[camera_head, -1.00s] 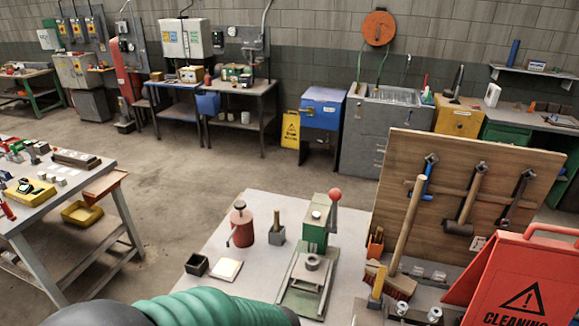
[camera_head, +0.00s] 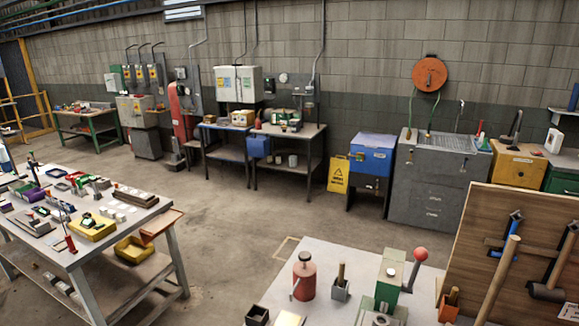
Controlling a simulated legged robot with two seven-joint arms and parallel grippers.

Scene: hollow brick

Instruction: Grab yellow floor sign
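The yellow floor sign (camera_head: 339,174) stands upright on the concrete floor across the room. It carries a dark warning mark and lettering. It is just left of the blue cabinet (camera_head: 370,158) and right of a dark metal table (camera_head: 284,133). Its lower part shows down to the floor. Neither of my grippers is in view.
A workbench (camera_head: 335,262) with tools stands close in front at the lower right, with a wooden tool board (camera_head: 486,250) on it. Another table (camera_head: 62,256) stands at the left. Open floor (camera_head: 235,215) lies between them toward the sign.

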